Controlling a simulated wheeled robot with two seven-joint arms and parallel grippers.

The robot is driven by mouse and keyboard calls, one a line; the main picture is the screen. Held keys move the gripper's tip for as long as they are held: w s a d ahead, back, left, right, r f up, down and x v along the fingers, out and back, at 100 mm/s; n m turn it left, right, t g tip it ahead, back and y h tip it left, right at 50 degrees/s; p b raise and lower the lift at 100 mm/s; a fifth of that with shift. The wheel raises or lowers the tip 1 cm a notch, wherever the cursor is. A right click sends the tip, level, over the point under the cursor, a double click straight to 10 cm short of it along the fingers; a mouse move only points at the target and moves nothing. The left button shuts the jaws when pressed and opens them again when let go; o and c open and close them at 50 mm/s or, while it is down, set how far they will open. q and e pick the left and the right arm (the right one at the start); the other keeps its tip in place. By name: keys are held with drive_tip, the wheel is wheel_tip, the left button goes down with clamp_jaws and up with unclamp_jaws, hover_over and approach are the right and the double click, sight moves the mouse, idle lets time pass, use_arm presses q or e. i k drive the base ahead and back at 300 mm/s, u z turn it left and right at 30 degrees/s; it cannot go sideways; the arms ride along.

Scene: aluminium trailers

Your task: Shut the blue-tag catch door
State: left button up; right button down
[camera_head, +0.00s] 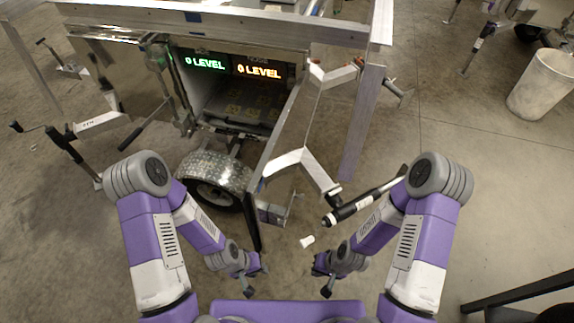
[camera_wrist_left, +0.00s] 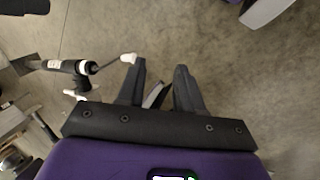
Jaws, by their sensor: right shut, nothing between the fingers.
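The compartment door (camera_head: 277,130) stands open, seen nearly edge-on, running from the right of the trailer's opening down towards me. A small blue mark (camera_head: 262,185) shows on its lower part, with a metal catch-like bracket (camera_head: 272,211) below it. Another blue tag (camera_head: 193,17) is on the top rail. My left gripper (camera_head: 254,280) is below the door's near end, apart from it. In the left wrist view its fingers (camera_wrist_left: 160,88) are spread, with nothing clearly held. My right gripper (camera_head: 323,277) is shut and empty, to the right of the left one.
The open compartment (camera_head: 240,100) holds green and orange "0 LEVEL" displays. A wheel under a metal fender (camera_head: 213,172) lies left of the door. A jack with a black handle (camera_head: 355,207) and a small white piece (camera_head: 307,241) are on the right. A white bin (camera_head: 541,86) stands far right.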

sight(263, 202)
drive_tip(key=u, duration=0.8)
drive_tip(key=k, duration=0.65)
drive_tip(key=z, duration=1.15)
drive_tip(key=i, duration=0.5)
